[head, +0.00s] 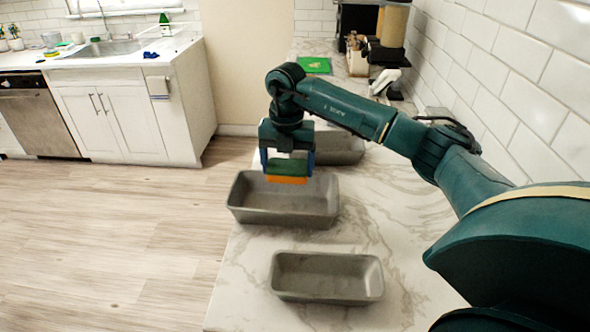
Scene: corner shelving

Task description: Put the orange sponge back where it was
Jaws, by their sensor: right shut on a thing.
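My right gripper (287,165) comes in from the right and points down. It is shut on the orange sponge (287,180), which shows as an orange strip under a green layer between the fingers. The gripper and sponge are over the middle grey metal pan (240,212); I cannot tell how far above its floor the sponge is. A smaller grey pan (327,296) stands nearer and looks empty. A third grey pan (345,152) stands farther back, partly hidden by my gripper and arm. My left gripper is not in view.
The pans stand on a marble counter (390,225) with a tiled wall on its right. A green board (314,65), a white object (385,80) and dark appliances are at the far end. A sink counter (120,60) is across the wooden floor.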

